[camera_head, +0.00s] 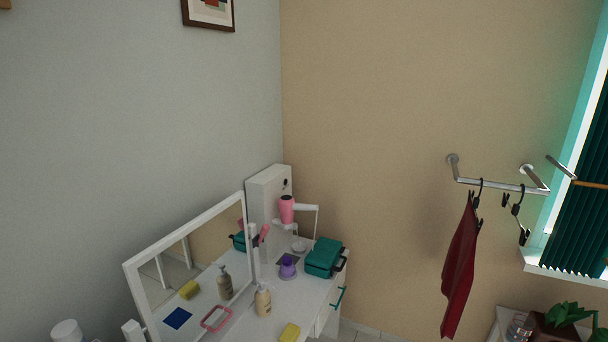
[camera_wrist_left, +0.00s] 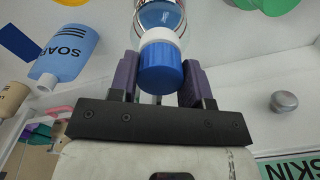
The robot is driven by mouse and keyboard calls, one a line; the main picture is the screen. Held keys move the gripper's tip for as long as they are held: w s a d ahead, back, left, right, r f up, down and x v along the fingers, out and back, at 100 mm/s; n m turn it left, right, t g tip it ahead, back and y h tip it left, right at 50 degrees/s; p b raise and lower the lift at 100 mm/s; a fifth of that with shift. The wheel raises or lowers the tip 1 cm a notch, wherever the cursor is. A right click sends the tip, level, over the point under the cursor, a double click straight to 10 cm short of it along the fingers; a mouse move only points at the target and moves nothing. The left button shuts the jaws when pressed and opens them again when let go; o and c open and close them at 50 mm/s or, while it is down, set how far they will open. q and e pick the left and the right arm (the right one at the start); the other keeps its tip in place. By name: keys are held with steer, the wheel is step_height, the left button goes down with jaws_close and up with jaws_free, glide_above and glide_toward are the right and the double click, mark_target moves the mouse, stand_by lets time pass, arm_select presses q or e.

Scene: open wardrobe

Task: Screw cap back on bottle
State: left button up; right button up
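My left gripper (camera_wrist_left: 161,80) shows in the left wrist view, with purple fingers on both sides of a blue cap (camera_wrist_left: 161,70). No clear gap shows between the fingers and the cap, and it looks gripped. Beyond the cap is a bottle (camera_wrist_left: 160,14), clear with blue inside and with a white band at its near end, cut by the top edge. Cap and bottle look in line; I cannot tell whether the cap is seated or threaded. Neither gripper, nor this bottle, can be made out in the head view. My right gripper is not in view.
The left wrist view shows a blue soap bottle (camera_wrist_left: 67,54) at left and a round grey knob (camera_wrist_left: 284,101) at right. The head view shows a white dressing table with a mirror (camera_head: 195,272), pump bottle (camera_head: 263,300), teal case (camera_head: 324,257) and yellow sponge (camera_head: 290,333).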

arm_select(q)
steer(key=c, duration=0.5)
steer(key=shift+m+p, duration=0.3)
steer(key=shift+m, duration=0.8)
steer(key=m, duration=1.5)
steer(key=o, duration=1.1)
